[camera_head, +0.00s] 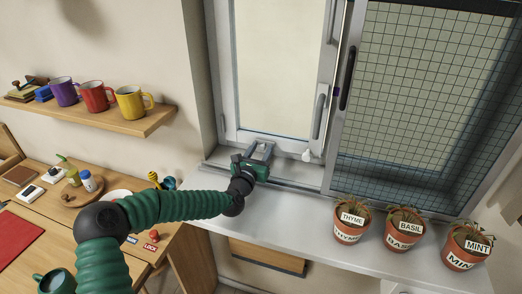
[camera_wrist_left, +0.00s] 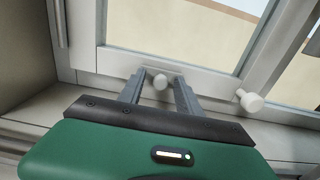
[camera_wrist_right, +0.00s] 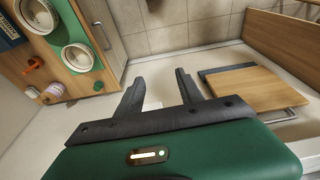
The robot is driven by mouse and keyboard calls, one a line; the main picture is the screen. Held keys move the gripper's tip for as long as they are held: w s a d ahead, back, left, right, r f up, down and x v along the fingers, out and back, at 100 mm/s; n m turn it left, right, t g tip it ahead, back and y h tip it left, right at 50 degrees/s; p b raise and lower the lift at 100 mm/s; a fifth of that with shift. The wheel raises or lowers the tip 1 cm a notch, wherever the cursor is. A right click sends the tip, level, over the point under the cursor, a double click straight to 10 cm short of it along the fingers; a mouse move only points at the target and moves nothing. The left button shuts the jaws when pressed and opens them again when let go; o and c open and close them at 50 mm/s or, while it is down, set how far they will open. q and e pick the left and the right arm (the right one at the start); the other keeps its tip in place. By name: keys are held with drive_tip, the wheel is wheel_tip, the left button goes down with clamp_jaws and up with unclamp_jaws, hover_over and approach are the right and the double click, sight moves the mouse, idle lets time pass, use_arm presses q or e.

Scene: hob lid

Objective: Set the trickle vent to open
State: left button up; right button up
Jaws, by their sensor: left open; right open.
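No vent label or slot can be made out. My left gripper (camera_head: 264,148) is open at the window's lower frame, its fingers (camera_wrist_left: 158,72) on either side of the first knob; contact cannot be told. My right gripper (camera_wrist_right: 160,76) is open and empty, seen only in the right wrist view.
Potted thyme (camera_head: 349,222), basil (camera_head: 403,233) and mint (camera_head: 462,250) stand on the white sill (camera_head: 290,215), right of my left arm. A dark mesh screen (camera_head: 425,100) covers the right pane. A mug shelf (camera_head: 125,124) is at left.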

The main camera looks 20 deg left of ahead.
use_arm(q)
clamp_jaws()
idle(1.3)
